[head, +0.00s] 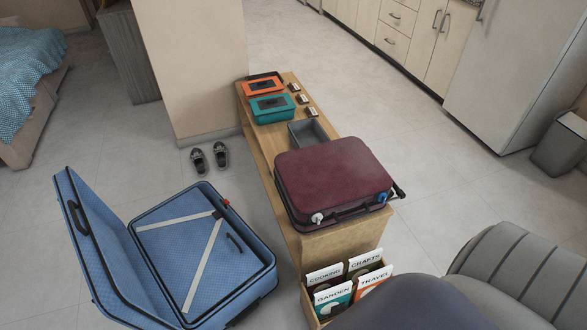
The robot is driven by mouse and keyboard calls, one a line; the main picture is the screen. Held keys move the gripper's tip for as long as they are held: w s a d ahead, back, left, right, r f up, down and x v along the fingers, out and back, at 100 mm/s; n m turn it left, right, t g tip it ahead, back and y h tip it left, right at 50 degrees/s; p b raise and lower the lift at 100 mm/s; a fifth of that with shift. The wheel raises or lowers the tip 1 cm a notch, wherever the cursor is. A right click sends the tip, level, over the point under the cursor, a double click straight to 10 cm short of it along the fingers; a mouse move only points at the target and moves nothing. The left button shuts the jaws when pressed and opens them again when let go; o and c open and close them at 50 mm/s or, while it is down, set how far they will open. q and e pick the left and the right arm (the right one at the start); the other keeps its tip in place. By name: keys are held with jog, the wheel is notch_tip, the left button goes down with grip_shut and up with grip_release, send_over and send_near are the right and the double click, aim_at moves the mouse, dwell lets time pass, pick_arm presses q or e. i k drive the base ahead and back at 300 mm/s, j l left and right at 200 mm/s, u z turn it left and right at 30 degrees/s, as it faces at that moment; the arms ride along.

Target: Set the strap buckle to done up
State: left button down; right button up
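A blue suitcase (262,283) lies open on the floor at the lower left, its lid (85,235) tilted up on the left. Two pale straps (175,221) lie across its checked blue inside, running to the upper right corner of the case. A small dark piece (217,214) sits where they come close together, and a small red piece (226,202) is at the rim beside it. At this size I cannot tell which is the buckle or whether it is fastened. Neither of my grippers is in view.
A closed maroon suitcase (335,175) lies on a low wooden bench (260,150). Orange (263,87) and teal (272,110) boxes and a grey tray (308,133) are behind it. Shoes (209,159) are on the floor. A box of labelled cards (346,283) stands at the bench's near end.

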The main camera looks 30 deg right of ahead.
aim_at(225, 203)
jog(key=i+z, duration=0.2)
jog(key=z, duration=0.25)
jog(key=i+j+z, duration=0.1)
jog(key=z, duration=0.35)
jog(key=i+j+z, duration=0.25)
jog(key=z, duration=0.2)
jog(key=i+j+z, duration=0.2)
jog(key=z, duration=0.3)
